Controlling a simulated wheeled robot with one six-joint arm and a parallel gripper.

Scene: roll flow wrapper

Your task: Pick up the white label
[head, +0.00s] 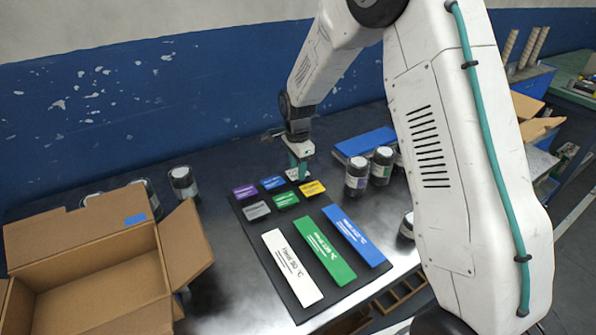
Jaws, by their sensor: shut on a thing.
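My gripper (301,174) is pointing down at the far right corner of the dark mat (249,217). Its jaws are shut on a small white label (291,174), which shows only partly at the fingertips. I cannot tell whether it is clear of the mat. A large white label (292,268) with dark print lies on the near left part of the mat, apart from my gripper.
Small purple (245,192), blue (272,183), grey (257,210), green (286,200) and yellow (313,188) labels lie close by. Large green (324,251) and blue (354,236) labels lie nearer. Jars (357,176) stand right; an open carton (90,262) stands left.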

